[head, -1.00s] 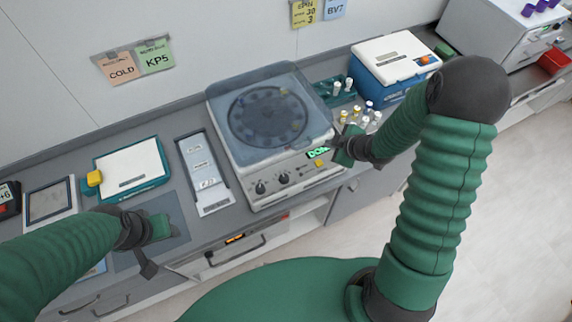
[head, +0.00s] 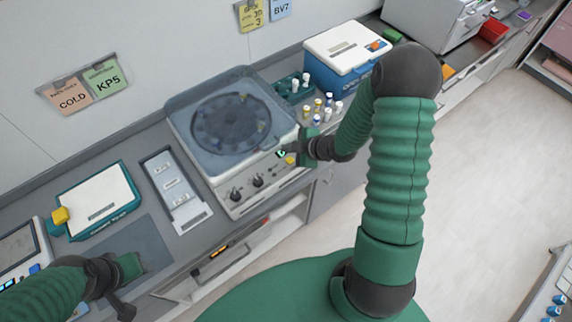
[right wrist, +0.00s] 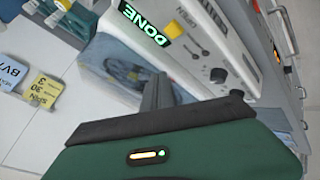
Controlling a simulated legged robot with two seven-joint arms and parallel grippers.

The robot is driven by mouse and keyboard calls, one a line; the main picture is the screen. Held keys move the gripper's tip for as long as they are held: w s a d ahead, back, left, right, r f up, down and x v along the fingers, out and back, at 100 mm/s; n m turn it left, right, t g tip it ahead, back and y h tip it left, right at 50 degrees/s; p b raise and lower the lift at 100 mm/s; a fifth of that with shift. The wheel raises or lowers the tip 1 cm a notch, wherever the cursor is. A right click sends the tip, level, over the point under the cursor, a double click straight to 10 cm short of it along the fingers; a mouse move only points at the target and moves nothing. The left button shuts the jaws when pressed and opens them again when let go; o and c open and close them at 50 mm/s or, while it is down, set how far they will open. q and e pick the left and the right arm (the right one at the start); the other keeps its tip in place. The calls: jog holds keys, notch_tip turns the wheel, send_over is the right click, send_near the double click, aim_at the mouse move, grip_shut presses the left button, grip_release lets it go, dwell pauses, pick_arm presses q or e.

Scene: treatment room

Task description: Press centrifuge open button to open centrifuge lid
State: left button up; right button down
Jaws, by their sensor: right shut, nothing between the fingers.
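The centrifuge (head: 180,118) stands on the counter, with its translucent blue-grey lid (head: 225,115) down over the round rotor. Its front panel has dark knobs, a yellow button (head: 290,160) and a green-lit display, which reads DONE (right wrist: 145,22) in the right wrist view. The yellow button also shows there (right wrist: 173,30), near the word OPEN. My right gripper (head: 284,151) is shut and empty, at the panel by the display and button. Its dark fingers (right wrist: 157,92) show in the wrist view; contact with the button cannot be told. My left gripper (head: 126,308) hangs at lower left, its jaws unclear.
Capped vials (head: 327,106) and a teal rack (head: 290,88) stand right of the centrifuge, close to my right forearm. A blue-and-white box (head: 340,48) is behind them. A grey tray (head: 176,190) and a teal-and-white device (head: 98,200) lie to the left.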

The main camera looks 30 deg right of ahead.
aim_at(293, 161)
jog(key=f+b, duration=0.1)
jog(key=f, duration=0.1)
jog(key=d+f+b, duration=0.1)
jog(key=shift+w+f, duration=0.1)
jog(key=shift+f, duration=0.25)
jog(key=shift+d+f+b, duration=0.6)
jog(key=shift+d+f, duration=0.4)
jog(key=shift+d, duration=0.15)
jog(key=shift+a+r, duration=0.25)
jog(key=shift+a, duration=0.35)
jog(key=shift+a+r, duration=0.15)
jog(key=shift+a, duration=0.45)
jog(key=shift+d+f, duration=0.25)
jog(key=shift+d, duration=0.75)
jog(key=shift+a+r, duration=0.2)
jog(key=shift+a, duration=0.55)
pick_arm(q)
jog(key=shift+w+d+f, duration=0.1)
jog(key=shift+d+f, duration=0.5)
jog(key=shift+f, duration=0.35)
jog(key=shift+d+f, duration=0.6)
jog(key=shift+f, duration=0.35)
pick_arm(e)
jog(key=shift+d+f, duration=0.15)
jog(key=shift+d, duration=0.4)
jog(key=shift+a, duration=0.15)
